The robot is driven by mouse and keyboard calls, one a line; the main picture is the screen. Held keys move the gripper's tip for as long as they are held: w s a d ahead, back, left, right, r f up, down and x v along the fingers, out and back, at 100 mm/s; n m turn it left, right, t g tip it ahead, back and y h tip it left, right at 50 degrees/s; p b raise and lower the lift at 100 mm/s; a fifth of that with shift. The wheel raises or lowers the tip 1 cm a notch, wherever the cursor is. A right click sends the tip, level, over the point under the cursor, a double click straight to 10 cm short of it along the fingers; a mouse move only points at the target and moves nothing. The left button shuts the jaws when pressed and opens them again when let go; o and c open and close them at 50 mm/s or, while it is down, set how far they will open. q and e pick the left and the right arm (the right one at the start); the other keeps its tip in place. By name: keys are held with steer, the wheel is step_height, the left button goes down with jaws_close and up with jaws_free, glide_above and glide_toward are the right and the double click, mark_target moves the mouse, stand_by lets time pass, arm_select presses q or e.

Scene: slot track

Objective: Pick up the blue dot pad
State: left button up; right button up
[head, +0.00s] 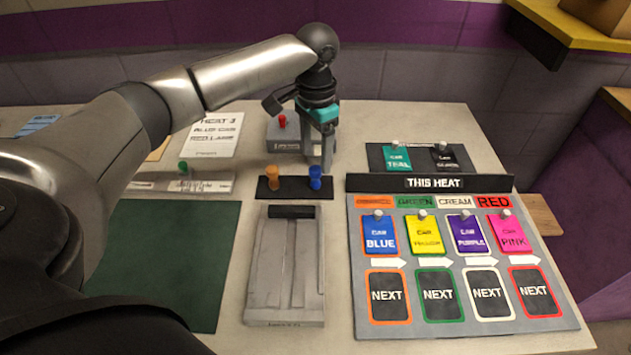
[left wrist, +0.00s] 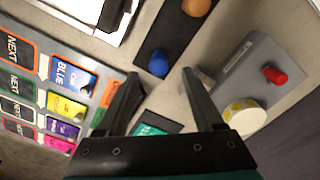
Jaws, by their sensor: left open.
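My left gripper (head: 318,163) is open and empty, pointing down just behind a black strip (head: 293,187). A blue knob (head: 315,178) stands on the right of that strip, next to an orange knob (head: 272,178). In the left wrist view the blue knob (left wrist: 158,63) lies just beyond the gap between my open fingertips (left wrist: 160,76). I cannot make out whether my fingers touch anything. No pad with blue dots shows clearly. A white round piece with yellow dots (left wrist: 244,117) sits by the grey box in the left wrist view. My right gripper is not in view.
A grey box with a red knob (head: 283,124) stands behind the strip. A grey grooved block (head: 286,275) lies in front. The "THIS HEAT" board (head: 455,262) with cards fills the right. A dark green mat (head: 165,255) lies left. A small blue label (head: 37,125) is far left.

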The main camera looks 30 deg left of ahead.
mark_target(316, 168)
arm_select(q)
steer(key=shift+s+f+b, duration=0.15)
steer(key=shift+f+b, duration=0.7)
steer(key=shift+f, duration=2.2)
steer(key=shift+d, duration=0.1)
steer(key=shift+c, duration=0.3)
jaws_close()
